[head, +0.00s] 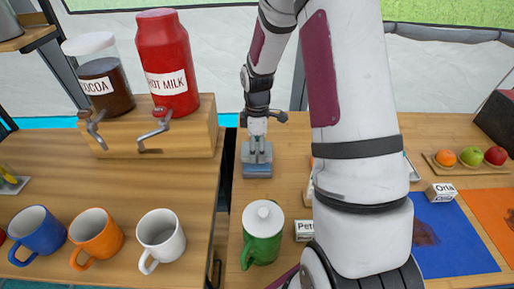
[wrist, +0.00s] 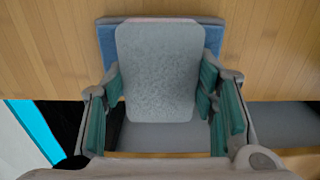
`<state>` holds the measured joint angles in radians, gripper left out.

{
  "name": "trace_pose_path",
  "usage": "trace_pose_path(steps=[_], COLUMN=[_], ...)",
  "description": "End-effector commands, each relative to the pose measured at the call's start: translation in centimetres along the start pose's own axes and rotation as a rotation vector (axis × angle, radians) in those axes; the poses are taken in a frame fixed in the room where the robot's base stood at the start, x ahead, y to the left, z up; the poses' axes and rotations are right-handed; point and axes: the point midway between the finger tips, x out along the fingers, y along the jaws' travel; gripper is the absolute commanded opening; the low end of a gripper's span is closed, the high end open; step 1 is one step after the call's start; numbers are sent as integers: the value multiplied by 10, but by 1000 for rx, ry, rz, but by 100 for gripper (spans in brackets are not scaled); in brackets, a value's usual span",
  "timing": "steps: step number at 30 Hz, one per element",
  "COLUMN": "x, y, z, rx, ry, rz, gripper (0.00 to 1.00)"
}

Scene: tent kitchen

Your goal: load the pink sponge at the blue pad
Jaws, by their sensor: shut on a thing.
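My gripper (head: 257,146) points down at the left end of the right-hand wooden counter. In the wrist view its teal-padded fingers (wrist: 160,92) close on both sides of a grey-backed block. A thin pink edge shows at its far side, the visible part of the pink sponge (wrist: 162,19). The blue pad (head: 257,171) lies directly below the gripper; in the wrist view its blue far corner (wrist: 214,38) shows beyond the sponge. The sponge covers most of the pad. I cannot tell whether they touch.
A green lidded mug (head: 262,240) stands in front of the pad, beside a name block (head: 304,230). Left are several mugs (head: 160,240) and a wooden stand (head: 190,140) with jars. A stained blue sheet (head: 460,250) lies right. My arm hides the middle of the counter.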

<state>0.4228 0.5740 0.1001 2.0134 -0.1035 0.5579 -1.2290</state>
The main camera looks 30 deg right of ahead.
Motion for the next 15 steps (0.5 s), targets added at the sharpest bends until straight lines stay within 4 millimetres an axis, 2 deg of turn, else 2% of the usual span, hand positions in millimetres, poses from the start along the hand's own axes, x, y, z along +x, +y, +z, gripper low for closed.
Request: trace_pose_path(steps=[5,15], x=[-2,-26], y=[-1,-1], z=[0,0], rx=[0,0], ry=[0,0], rz=[-1,0], gripper=[31,31])
